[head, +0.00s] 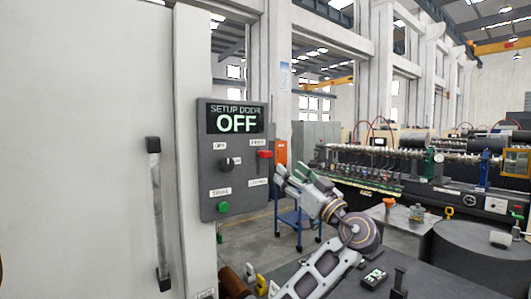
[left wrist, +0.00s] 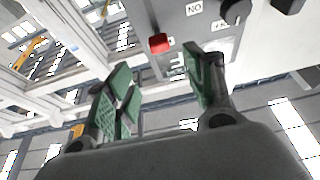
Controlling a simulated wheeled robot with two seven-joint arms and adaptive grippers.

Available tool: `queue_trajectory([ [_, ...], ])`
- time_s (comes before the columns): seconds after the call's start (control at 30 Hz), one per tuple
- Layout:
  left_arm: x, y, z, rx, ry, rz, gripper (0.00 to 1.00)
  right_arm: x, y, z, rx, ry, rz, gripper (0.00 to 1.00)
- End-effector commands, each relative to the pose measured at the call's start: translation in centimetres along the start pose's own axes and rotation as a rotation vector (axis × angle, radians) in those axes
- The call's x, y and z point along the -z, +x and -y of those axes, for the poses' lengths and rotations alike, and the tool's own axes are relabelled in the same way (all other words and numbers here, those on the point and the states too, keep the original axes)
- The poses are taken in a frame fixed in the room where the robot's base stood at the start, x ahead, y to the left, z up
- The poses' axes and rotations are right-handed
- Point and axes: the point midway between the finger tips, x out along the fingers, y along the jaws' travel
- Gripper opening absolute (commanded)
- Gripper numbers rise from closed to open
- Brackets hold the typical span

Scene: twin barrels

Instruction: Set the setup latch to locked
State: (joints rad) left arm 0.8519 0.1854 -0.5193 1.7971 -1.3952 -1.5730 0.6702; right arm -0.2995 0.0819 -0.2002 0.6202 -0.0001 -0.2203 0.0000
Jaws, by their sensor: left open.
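A grey control panel (head: 208,186) stands beside the white door, and its screen (head: 236,120) reads "SETUP DOOR OFF". It carries a black knob (head: 227,164), a red control (head: 264,154) at its right edge and a green button (head: 223,207). The small labels are too blurred to tell which control is the setup latch. My left gripper (head: 286,179) is open and empty, just right of the panel. In the left wrist view the red control (left wrist: 158,43) shows beyond the open green fingers (left wrist: 165,75), apart from them. My right gripper is not in view.
A white door (head: 90,150) with a vertical handle (head: 158,215) fills the left. A blue cart (head: 297,220) stands behind my gripper. A dark bench (head: 350,285) with small parts lies at the bottom, and a long machine (head: 390,165) stands behind.

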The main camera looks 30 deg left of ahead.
Motion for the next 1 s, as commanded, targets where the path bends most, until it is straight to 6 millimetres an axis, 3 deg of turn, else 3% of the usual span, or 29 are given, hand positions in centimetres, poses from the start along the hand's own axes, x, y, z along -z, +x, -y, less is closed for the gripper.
queue_trajectory([
  [0.27, 0.2, 2.1, 0.0, 0.001, 0.002, -0.001, 0.54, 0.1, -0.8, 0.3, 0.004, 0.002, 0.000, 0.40],
  [1.0, 0.2, 11.4, 0.1, 0.002, 0.002, -0.001, 0.54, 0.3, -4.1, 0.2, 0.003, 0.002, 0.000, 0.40],
])
